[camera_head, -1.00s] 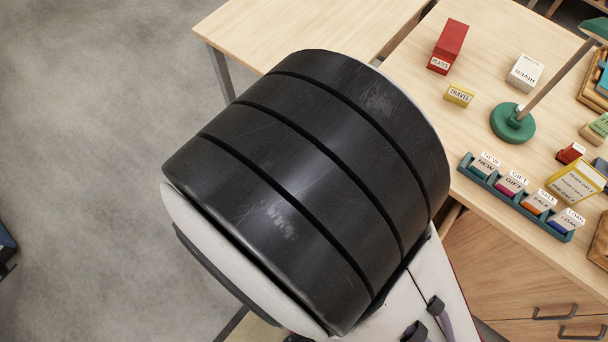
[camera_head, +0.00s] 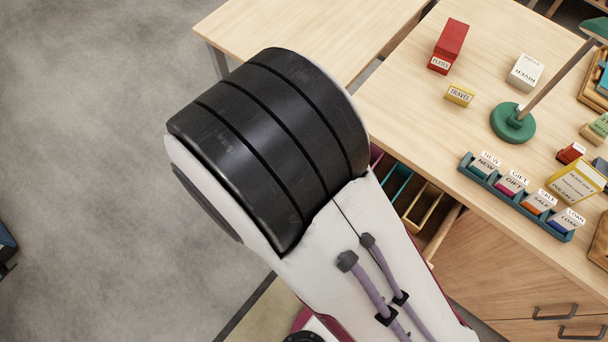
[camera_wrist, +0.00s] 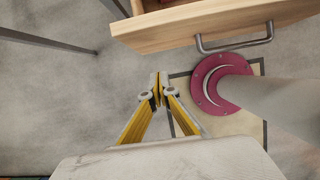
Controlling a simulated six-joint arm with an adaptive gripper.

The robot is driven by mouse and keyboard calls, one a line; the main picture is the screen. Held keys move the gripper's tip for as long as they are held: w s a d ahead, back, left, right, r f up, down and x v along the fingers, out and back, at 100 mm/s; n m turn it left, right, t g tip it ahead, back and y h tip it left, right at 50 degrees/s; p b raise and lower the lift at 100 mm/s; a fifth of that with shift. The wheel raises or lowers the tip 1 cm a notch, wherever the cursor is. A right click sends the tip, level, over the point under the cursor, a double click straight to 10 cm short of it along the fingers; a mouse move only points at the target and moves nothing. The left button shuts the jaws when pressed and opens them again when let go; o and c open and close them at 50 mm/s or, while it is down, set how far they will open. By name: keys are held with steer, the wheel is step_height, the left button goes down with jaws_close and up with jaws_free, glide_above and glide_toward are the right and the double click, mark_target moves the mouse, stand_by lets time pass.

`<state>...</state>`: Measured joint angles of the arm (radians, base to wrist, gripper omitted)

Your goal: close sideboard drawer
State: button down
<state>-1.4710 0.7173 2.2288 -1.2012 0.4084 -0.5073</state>
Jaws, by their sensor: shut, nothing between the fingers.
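The open sideboard drawer (camera_head: 441,233) sticks out from under the sideboard top (camera_head: 400,105) in the head view, partly hidden by my arm. Coloured dividers show inside it. In the wrist view the light wood drawer front (camera_wrist: 185,33) crosses the top, with a grey bar handle (camera_wrist: 235,46) on it. My gripper (camera_wrist: 159,82) shows in the wrist view with yellow fingers, its tips together and empty. In the picture it lies below and left of the handle, with no visible contact. The gripper is hidden in the head view.
A green lamp base (camera_head: 512,122), a teal card tray (camera_head: 520,197), a red box (camera_head: 449,46) and a white box (camera_head: 525,71) stand on the sideboard top. Another table (camera_head: 300,30) stands at the back. The grey floor (camera_head: 90,150) at left is mostly clear.

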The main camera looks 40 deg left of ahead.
steer(key=w+f, duration=0.3)
steer(key=w, duration=0.2)
steer(key=shift+w+f, duration=0.15)
steer(key=shift+f, duration=0.05)
stand_by(0.4)
steer(key=shift+w, duration=0.1)
steer(key=w, duration=1.9)
steer(key=shift+w, duration=0.4)
steer(key=shift+w+r, duration=0.1)
